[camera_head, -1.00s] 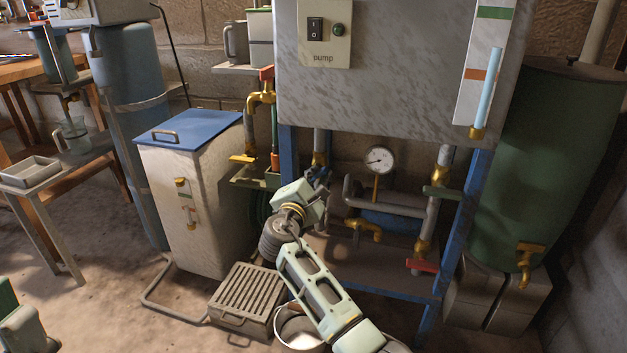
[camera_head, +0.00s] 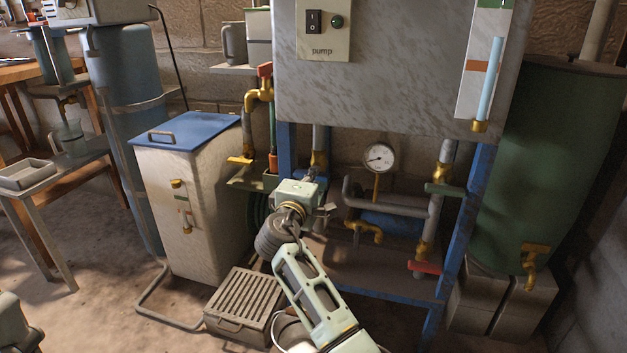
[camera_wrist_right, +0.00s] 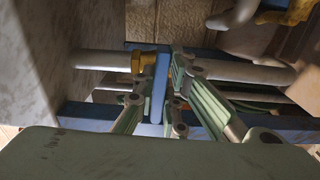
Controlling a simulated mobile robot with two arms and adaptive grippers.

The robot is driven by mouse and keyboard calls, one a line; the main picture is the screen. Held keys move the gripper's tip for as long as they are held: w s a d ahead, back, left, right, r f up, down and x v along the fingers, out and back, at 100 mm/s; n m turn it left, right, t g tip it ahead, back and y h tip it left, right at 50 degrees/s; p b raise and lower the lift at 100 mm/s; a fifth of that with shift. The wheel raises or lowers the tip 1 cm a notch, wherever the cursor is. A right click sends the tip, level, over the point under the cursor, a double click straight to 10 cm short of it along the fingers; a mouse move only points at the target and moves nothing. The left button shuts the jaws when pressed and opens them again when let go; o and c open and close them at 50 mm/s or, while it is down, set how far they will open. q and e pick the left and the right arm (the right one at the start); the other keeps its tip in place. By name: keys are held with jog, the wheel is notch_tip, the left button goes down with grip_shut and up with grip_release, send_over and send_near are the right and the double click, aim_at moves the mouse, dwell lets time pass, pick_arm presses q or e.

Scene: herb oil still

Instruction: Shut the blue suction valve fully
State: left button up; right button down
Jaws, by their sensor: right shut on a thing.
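The blue suction valve's lever (camera_wrist_right: 160,88) stands upright in the right wrist view, beside a brass fitting (camera_wrist_right: 143,62) on a grey pipe. My right gripper (camera_wrist_right: 161,90) has its green fingers on either side of the lever and is shut on it. In the head view my right gripper (camera_head: 312,177) is below the brass valve body (camera_head: 319,160) under the grey cabinet. How far the valve is turned cannot be told. My left gripper is not in view; only a piece of my left arm shows at bottom left.
A pressure gauge (camera_head: 379,157) and grey pipes are right of my right gripper. A red lever (camera_head: 425,267) is lower right. The white bin with a blue lid (camera_head: 183,134) stands left, and a slatted crate (camera_head: 243,304) is on the floor near my arm.

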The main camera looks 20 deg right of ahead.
jog(key=shift+f, duration=0.15)
jog(key=c, duration=1.8)
grip_release()
jog(key=shift+s, duration=0.1)
jog(key=v, duration=0.7)
jog(key=shift+s+a, duration=0.15)
